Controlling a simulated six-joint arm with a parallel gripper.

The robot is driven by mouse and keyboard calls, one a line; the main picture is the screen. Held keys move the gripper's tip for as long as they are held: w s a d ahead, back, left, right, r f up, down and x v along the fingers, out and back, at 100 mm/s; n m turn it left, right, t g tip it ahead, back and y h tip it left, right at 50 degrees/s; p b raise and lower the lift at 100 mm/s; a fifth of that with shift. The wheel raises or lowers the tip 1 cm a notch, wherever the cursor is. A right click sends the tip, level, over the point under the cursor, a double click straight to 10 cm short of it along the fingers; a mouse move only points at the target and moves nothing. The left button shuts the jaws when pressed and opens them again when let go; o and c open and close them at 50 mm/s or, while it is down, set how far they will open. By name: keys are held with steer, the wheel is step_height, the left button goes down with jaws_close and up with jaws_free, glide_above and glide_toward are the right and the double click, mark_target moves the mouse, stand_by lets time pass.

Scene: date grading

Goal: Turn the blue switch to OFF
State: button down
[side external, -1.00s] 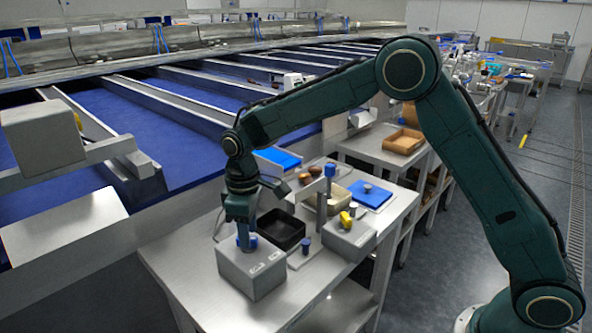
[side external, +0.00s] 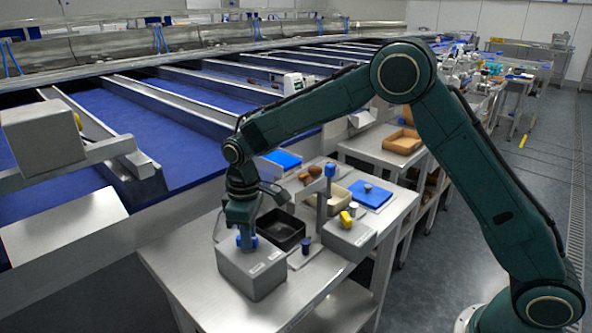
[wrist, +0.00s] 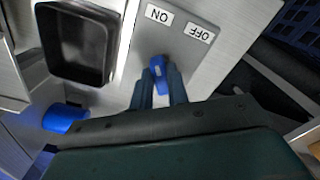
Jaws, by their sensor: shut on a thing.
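The blue switch (wrist: 158,75) sits on top of a grey metal box (side external: 250,275) at the front left of the steel table. In the wrist view its handle points up the picture, nearer the ON label (wrist: 158,14) than the OFF label (wrist: 198,33). My gripper (wrist: 161,92) is over the box with its two fingers on either side of the handle, shut on it. In the side view my gripper (side external: 246,240) points down at the box, and its fingers partly hide the switch.
A black tray (side external: 280,246) stands close behind the box. A post with a blue top (side external: 330,170) and a second grey box with a yellow part (side external: 346,218) stand to the right. Bare steel tabletop (side external: 185,275) shows at the left.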

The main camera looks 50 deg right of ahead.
steer(key=m, duration=0.7)
steer(key=shift+a, duration=0.15)
steer(key=m, duration=0.6)
steer(key=shift+a+r+m, duration=0.1)
steer(key=shift+a+m, duration=0.05)
steer(key=shift+m, duration=0.25)
stand_by(0.3)
steer(key=c, duration=1.4)
jaws_free()
steer(key=shift+o, duration=0.2)
